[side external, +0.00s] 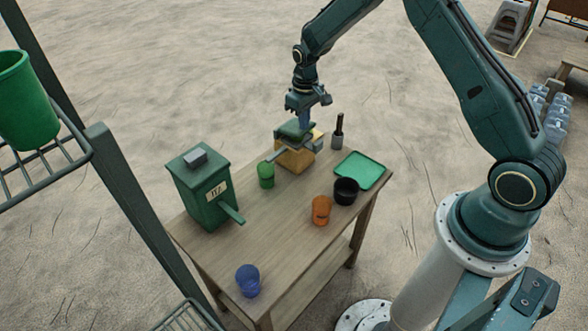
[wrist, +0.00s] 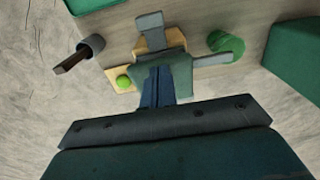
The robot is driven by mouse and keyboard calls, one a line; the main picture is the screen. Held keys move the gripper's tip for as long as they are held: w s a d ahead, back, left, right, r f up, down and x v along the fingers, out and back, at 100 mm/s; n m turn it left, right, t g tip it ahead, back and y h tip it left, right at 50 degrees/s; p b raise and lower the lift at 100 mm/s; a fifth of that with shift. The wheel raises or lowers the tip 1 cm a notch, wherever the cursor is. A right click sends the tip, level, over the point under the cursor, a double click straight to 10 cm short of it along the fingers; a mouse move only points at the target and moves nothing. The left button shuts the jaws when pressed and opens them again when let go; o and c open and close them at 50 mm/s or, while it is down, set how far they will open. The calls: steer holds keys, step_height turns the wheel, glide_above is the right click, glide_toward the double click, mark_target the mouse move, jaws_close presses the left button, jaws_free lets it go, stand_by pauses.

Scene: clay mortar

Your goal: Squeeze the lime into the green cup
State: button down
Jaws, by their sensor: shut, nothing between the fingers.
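A wooden squeezer block (side external: 293,158) with a green top (side external: 294,130) stands at the table's far end. The green top also shows in the wrist view (wrist: 165,76). A grey spout (wrist: 212,60) runs from it toward the green cup (side external: 266,174), ending at or over the rim; the cup also shows in the wrist view (wrist: 225,43). The small round lime (wrist: 123,82) sits on a yellowish ledge beside the green top; I cannot make it out in the side view. My gripper (side external: 305,124) points down, shut and empty, at the green top. Its blue fingertips (wrist: 158,70) overlap the top; contact is unclear.
A green box (side external: 203,190) with a tap stands left of the cup. An orange cup (side external: 321,211), black bowl (side external: 346,191), green tray (side external: 359,170) and dark-handled tool in a grey holder (side external: 338,133) are to the right. A blue cup (side external: 248,280) stands near the front. The table's middle is clear.

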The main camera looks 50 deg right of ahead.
steer(key=shift+f, duration=0.8)
stand_by(1.4)
steer(key=shift+r, duration=4.1)
